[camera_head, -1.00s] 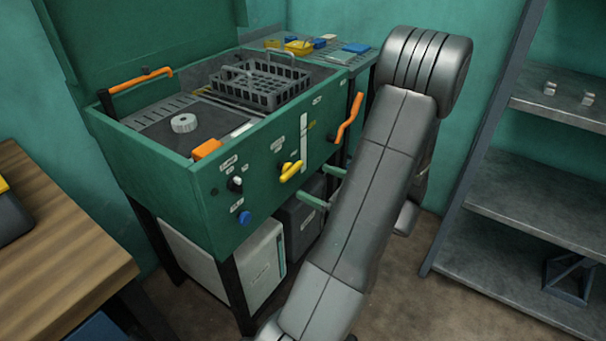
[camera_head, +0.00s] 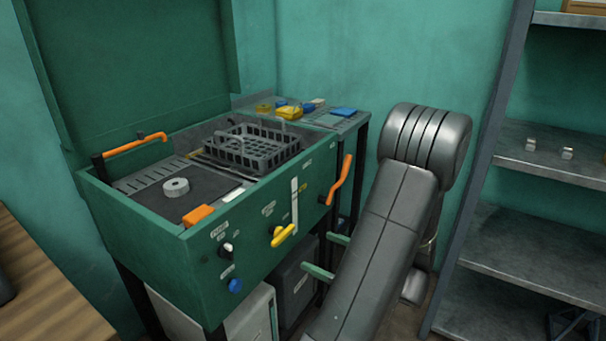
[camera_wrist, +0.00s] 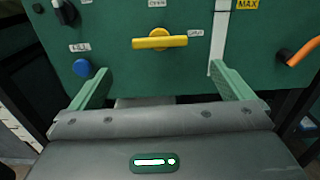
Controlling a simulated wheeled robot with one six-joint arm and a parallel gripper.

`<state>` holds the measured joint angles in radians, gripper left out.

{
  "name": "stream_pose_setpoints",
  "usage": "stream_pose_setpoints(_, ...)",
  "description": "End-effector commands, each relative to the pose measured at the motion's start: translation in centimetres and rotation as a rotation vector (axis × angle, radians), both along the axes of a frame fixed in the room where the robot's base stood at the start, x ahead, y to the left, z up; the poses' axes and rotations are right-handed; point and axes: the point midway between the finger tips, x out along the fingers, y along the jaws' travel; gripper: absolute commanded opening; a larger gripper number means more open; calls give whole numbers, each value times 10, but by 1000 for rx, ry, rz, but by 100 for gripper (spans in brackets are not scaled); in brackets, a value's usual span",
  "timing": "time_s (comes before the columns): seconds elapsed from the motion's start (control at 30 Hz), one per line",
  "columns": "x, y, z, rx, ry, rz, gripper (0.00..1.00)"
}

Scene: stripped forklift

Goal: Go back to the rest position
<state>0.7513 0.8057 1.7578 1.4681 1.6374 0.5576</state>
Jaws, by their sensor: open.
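My gripper (camera_head: 321,254) is open and empty, with its two green fingers spread apart in front of the green machine (camera_head: 150,225). In the wrist view my gripper (camera_wrist: 162,72) points at the machine's front panel, apart from it as far as I can tell. The yellow handle (camera_wrist: 160,40) lies roughly level between the fingers' directions, beyond the tips. The blue knob (camera_wrist: 82,68) is by the left finger. In the head view my bent grey arm stands right of the machine, hiding part of its lower right side.
The orange lever (camera_head: 340,180) juts from the panel's right side, close to my arm. The machine's lid (camera_head: 125,65) is raised; a black basket (camera_head: 250,148) sits inside. A metal shelf (camera_head: 550,165) stands at right, a wooden table (camera_head: 45,290) at lower left.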

Motion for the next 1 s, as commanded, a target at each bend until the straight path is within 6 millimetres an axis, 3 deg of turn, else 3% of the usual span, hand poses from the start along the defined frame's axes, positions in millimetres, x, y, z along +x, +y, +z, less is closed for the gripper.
stream_pose_setpoints(0.6, 60, 85, -1, 0, 0, 4, 100)
stream_pose_setpoints(0.8, 71, 99, 0, 1, 2, 2, 100)
stream_pose_setpoints(1.0, 72, 100, 0, 9, 13, 0, 100)
